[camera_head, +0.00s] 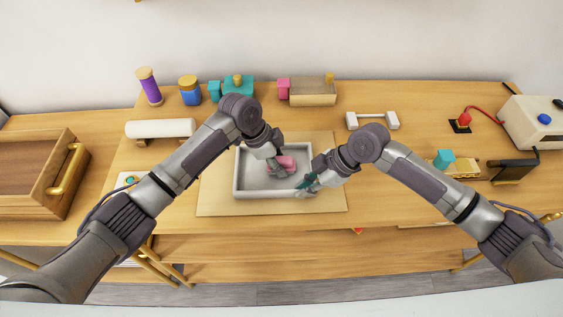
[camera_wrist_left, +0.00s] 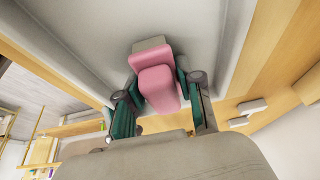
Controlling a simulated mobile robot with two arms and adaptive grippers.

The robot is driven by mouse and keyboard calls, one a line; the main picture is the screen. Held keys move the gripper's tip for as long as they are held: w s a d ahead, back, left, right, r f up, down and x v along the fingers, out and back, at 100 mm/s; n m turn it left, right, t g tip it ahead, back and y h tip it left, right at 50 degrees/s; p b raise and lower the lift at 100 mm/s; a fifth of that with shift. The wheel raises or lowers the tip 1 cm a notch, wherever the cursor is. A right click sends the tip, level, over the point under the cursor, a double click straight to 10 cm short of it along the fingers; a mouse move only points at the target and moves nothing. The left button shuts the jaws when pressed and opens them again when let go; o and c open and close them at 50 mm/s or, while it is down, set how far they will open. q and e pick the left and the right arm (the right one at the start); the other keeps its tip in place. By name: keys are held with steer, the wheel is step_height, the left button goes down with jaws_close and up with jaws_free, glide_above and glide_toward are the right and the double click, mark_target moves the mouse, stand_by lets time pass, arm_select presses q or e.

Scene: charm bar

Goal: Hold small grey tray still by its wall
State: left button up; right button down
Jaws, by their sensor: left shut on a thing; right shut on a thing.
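The small grey tray (camera_head: 241,178) lies on a light wooden board in the middle of the bench in the head view. My right gripper (camera_head: 305,183) is at the tray's right wall, shut on it. My left gripper (camera_head: 279,170) is inside the tray's outline, shut on a pink thing (camera_head: 287,162). In the left wrist view the pink thing (camera_wrist_left: 158,82) sits between the green finger pads, with the tray floor (camera_wrist_left: 205,30) around it. Whether the pink thing touches the floor I cannot tell. The right fingertips partly hide the tray's right wall.
The wooden board (camera_head: 222,206) extends around the tray. Behind stand a purple spool (camera_head: 150,88), a blue jar (camera_head: 190,92), a teal block (camera_head: 240,87) and a pink-ended wooden block (camera_head: 312,92). A white roller (camera_head: 160,129) lies left, a white handle (camera_head: 372,120) right. An open drawer box (camera_head: 45,172) is far left.

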mark_target(268, 166)
arm_select(q)
steer(key=shift+a+f, duration=0.15)
steer(key=shift+a, duration=0.3)
steer(key=shift+a, duration=0.1)
steer(key=shift+a, duration=0.45)
steer(key=shift+s+a, duration=0.45)
steer(key=shift+a, duration=0.05)
steer(key=shift+s+a, duration=0.35)
steer(key=shift+a, duration=0.15)
steer(key=shift+s+a, duration=0.1)
